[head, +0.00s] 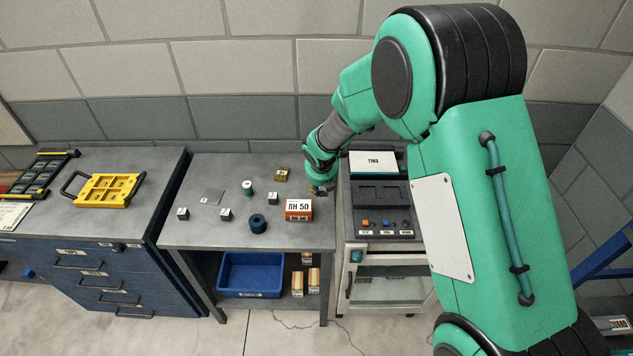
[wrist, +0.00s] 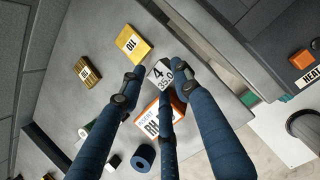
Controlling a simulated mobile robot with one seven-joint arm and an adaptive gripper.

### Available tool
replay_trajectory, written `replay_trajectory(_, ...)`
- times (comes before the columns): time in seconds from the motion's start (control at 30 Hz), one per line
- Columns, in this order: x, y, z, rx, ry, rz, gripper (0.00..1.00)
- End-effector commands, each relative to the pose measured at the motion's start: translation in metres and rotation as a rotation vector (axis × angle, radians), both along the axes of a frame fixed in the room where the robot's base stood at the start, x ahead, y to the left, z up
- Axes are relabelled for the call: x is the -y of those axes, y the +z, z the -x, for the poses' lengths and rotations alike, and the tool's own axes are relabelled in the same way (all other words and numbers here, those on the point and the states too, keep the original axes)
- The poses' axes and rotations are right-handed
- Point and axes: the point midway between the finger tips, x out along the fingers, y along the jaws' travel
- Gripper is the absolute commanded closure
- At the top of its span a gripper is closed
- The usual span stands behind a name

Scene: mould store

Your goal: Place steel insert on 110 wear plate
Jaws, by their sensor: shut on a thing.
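My gripper (wrist: 160,74) is shut on a steel insert (wrist: 158,72), a small grey block whose face reads "4" and "35.0". The yellow 110 wear plate (wrist: 133,44) lies flat on the bench just beyond the fingertips in the wrist view, its label upside down. The insert appears apart from the plate; its height above the bench is hard to judge. In the head view my gripper (head: 322,186) is over the bench's right end and hides most of that spot.
An orange-white RH 50 box (head: 298,209) stands close to my gripper. A brass block (head: 282,174), green spool (head: 247,188), blue ring (head: 258,224) and several steel blocks (head: 225,215) share the bench (head: 200,240). A heater unit (head: 380,195) borders it on the right.

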Motion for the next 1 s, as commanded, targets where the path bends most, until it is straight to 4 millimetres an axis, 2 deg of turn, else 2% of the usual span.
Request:
replay_trajectory(0.03, 0.003, 0.005, 0.009, 0.001, -0.005, -0.005, 1.00)
replay_trajectory(0.2, 0.010, 0.008, 0.034, 0.000, -0.023, -0.022, 1.00)
replay_trajectory(0.4, 0.015, 0.008, 0.053, 0.000, -0.036, -0.035, 1.00)
replay_trajectory(0.6, 0.016, 0.008, 0.060, 0.001, -0.042, -0.042, 1.00)
replay_trajectory(1.0, 0.016, 0.007, 0.059, 0.000, -0.042, -0.042, 1.00)
